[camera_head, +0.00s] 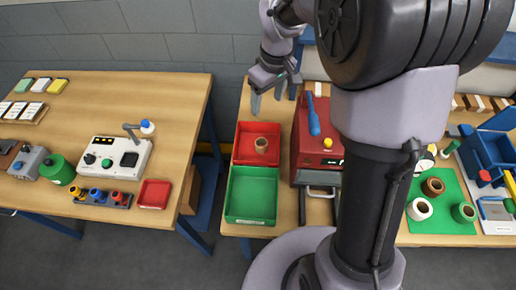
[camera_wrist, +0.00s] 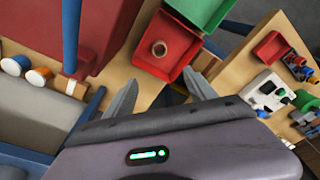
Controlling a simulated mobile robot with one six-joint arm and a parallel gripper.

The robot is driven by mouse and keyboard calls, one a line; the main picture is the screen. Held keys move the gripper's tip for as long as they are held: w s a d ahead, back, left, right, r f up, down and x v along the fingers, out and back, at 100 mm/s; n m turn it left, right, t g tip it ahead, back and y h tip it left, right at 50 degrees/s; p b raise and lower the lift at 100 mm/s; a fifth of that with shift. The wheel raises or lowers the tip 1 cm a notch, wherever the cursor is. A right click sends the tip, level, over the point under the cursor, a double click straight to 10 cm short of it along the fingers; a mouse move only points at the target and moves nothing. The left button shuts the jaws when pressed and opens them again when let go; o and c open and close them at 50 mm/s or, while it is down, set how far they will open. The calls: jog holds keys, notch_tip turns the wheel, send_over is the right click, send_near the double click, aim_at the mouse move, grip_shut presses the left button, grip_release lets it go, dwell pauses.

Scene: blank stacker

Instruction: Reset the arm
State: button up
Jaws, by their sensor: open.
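My gripper (camera_head: 268,98) hangs in the air above the back edge of the right-hand table, behind the red tray (camera_head: 240,157). Its two fingers are spread apart with nothing between them, and they also show in the wrist view (camera_wrist: 160,97). My arm rises at the right of the head view and hides part of the table. A brown ring-shaped piece (camera_head: 261,145) sits in the red tray, apart from the gripper; it also shows in the wrist view (camera_wrist: 159,48).
A green tray (camera_head: 252,217) adjoins the red tray in front. A red machine with a blue lever (camera_head: 314,118) stands just right of them. A green mat (camera_head: 446,226) holds several rolls. The left table (camera_head: 120,95) carries a white control box (camera_head: 115,157); a gap separates the tables.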

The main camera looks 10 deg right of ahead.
dwell(0.3)
jog(key=s+a+m+t+b, duration=0.1)
jog(key=s+m+b, duration=0.2)
jog(key=s, duration=0.4)
jog(key=s+a+m+t+y+b, duration=0.1)
jog(key=s+a+m+t+b, duration=0.1)
jog(key=s, duration=0.6)
jog(key=s+a+m+t+b, duration=0.1)
jog(key=s+a+m+b, duration=0.1)
jog(key=s+m+b, duration=0.2)
jog(key=s+b, duration=0.2)
jog(key=s, duration=0.2)
jog(key=shift+s+r+m+t, duration=0.15)
jog(key=shift+m+t, duration=0.15)
jog(key=shift+m, duration=0.1)
jog(key=shift+d, duration=0.15)
